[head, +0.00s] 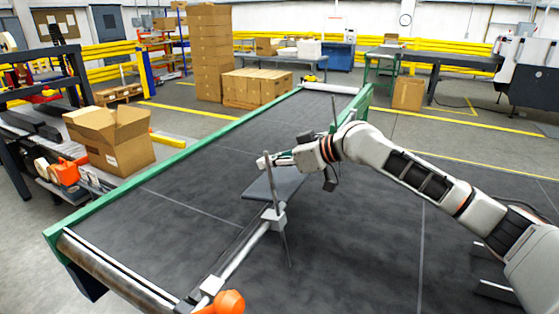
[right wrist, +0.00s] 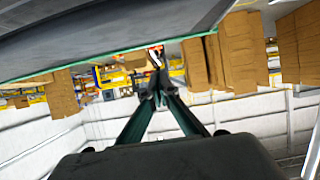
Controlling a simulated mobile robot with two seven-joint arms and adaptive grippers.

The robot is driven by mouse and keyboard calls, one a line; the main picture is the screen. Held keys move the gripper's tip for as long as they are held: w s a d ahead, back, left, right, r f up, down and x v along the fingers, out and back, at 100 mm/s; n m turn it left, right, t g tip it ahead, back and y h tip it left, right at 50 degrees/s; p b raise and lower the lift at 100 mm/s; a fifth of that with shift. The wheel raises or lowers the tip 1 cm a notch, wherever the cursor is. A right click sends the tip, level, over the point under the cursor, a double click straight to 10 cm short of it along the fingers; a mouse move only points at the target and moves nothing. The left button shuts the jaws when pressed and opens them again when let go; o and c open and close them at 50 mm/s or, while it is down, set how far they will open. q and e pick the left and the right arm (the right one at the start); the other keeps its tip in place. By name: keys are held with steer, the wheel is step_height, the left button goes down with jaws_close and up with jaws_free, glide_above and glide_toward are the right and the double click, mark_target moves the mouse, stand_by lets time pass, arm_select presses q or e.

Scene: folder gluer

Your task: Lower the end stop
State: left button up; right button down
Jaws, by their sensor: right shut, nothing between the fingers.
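The end stop (head: 275,182) is a flat dark grey plate above the dark conveyor belt (head: 185,205). A thin upright rod (head: 271,183) stands beside it, in a light grey clamp block (head: 273,217) on a slanting bar (head: 240,254). My right gripper (head: 263,162) is just above the plate's far edge, close to the rod's top; I cannot tell whether it touches either. Its fingers meet at the tips with nothing between them, as the right wrist view (right wrist: 157,97) shows. My left gripper is not in view.
An orange knob (head: 228,302) sits near the bar's lower end. A green rail (head: 170,166) edges the belt. An open carton (head: 115,138) stands left of it; stacked cartons (head: 210,55) stand behind. The belt left of the plate is clear.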

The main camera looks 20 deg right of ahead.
mark_target(260, 183)
steer(key=x, duration=0.3)
steer(key=shift+w+a+f, duration=0.1)
steer(key=shift+w+a, duration=0.1)
steer(key=shift+a, duration=0.05)
steer(key=f, duration=0.2)
steer(key=shift+d+f, duration=0.2)
steer(key=shift+f, duration=0.05)
steer(key=shift+s+d+f, duration=0.15)
steer(key=shift+s+f, duration=0.05)
steer(key=shift+f, duration=0.55)
steer(key=shift+w+f, duration=0.1)
steer(key=shift+w, duration=0.05)
